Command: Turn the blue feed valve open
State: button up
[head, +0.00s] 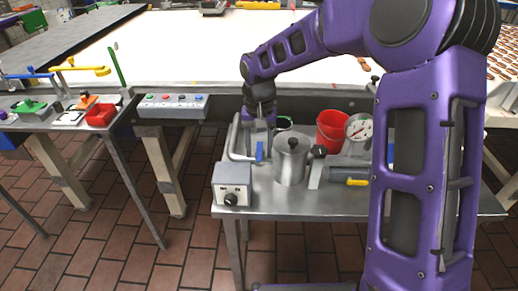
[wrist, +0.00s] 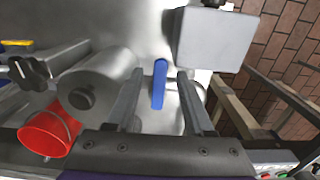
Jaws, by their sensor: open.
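The blue feed valve handle (head: 260,151) is a small upright bar at the left end of the metal table, by a bent metal pipe (head: 239,153). In the wrist view the blue handle (wrist: 159,84) lies lengthwise between the two fingers of my gripper (wrist: 160,76), with a gap on each side. My gripper (head: 259,128) is open and empty, pointing down over the valve in the head view. I cannot tell exactly how far the fingertips reach down beside the handle. The valve's body is mostly hidden.
A lidded metal pot (head: 290,163) stands just right of the valve. A grey control box with a black knob (head: 231,185) is in front. A red bucket (head: 334,130) and a dial gauge (head: 359,128) stand further right. A button panel (head: 171,106) is to the left.

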grip_shut()
jog(key=shift+a, duration=0.1)
dwell(0.4)
jog(key=w+a+m+p, duration=0.3)
jog(key=w+a+m, duration=0.1)
jog(key=m, duration=1.3)
jog(key=shift+w+a, duration=0.3)
jog(key=shift+w, duration=0.05)
dwell(0.5)
